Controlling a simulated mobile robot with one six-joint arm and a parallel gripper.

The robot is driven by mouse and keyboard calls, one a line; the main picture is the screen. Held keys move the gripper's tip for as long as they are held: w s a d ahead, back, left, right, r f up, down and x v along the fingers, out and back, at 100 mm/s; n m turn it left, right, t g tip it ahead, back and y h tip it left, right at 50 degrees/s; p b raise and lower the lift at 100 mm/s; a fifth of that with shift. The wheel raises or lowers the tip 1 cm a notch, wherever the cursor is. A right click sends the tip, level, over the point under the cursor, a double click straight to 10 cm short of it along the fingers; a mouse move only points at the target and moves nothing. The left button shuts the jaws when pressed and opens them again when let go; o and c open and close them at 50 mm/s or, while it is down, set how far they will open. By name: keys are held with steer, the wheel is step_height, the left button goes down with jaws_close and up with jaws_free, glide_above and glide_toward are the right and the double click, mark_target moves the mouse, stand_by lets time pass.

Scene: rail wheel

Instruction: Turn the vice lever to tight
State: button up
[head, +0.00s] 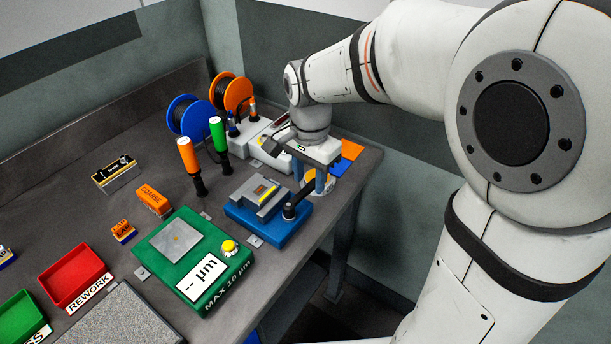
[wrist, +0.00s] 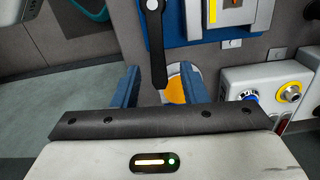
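The vice has a blue base (head: 268,229) with grey jaws (head: 262,197) and a yellow piece at the jaws, near the bench's right edge. Its black lever (head: 300,196) runs from a round pivot at the vice's right corner toward my gripper. In the wrist view the lever (wrist: 157,50) hangs down the picture, its end in the gap between my blue fingertips. My gripper (wrist: 160,75) is open, with clear space on both sides of the lever. I cannot tell whether the fingertips are at the lever's height. No tight mark is readable.
A green gauge box (head: 195,262) stands left of the vice. Orange and green-handled tools (head: 219,134) stand behind it. A white box with knobs (wrist: 265,90) is close on the right in the wrist view. An orange disc (wrist: 178,92) lies beneath the gripper.

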steer(key=shift+f, duration=0.45)
steer(key=shift+c, duration=0.5)
jaws_close()
